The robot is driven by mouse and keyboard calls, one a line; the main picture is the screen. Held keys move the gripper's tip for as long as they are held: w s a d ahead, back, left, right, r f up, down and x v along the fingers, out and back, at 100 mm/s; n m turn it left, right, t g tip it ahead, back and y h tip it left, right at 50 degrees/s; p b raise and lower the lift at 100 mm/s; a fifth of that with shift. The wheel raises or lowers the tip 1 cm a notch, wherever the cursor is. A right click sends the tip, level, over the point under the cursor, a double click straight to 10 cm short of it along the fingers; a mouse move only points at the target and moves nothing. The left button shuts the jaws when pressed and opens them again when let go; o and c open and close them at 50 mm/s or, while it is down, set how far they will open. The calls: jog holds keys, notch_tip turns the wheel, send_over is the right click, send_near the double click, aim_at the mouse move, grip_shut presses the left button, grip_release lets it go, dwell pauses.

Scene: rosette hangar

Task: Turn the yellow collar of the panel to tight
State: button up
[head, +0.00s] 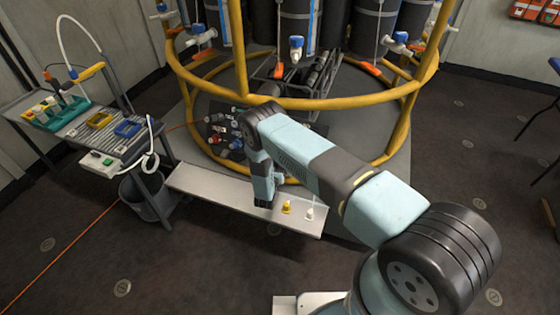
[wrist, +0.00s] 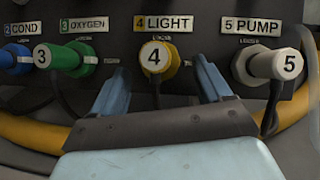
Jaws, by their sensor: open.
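In the wrist view the yellow plug marked 4 (wrist: 154,57) sits in the black panel (wrist: 200,16) under the "4 LIGHT" label. Its yellow collar (wrist: 172,66) shows behind the numbered face. My gripper (wrist: 161,70) is open, with one blue finger to the left of the plug and one to the right. A gap shows on both sides, and the fingers do not appear to touch the collar. I cannot tell how far the collar is turned. In the head view the panel (head: 217,138) is partly hidden by my arm, and the yellow collar cannot be made out.
A green plug (wrist: 70,60) and a blue plug (wrist: 12,58) are to the left, a white plug (wrist: 275,65) to the right. Yellow frame rails (head: 300,103) surround the panel. A grey shelf (head: 215,190) carries a yellow cap (head: 287,207) and a white cap (head: 310,213).

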jog(key=shift+x, duration=1.15)
jog(key=shift+c, duration=0.2)
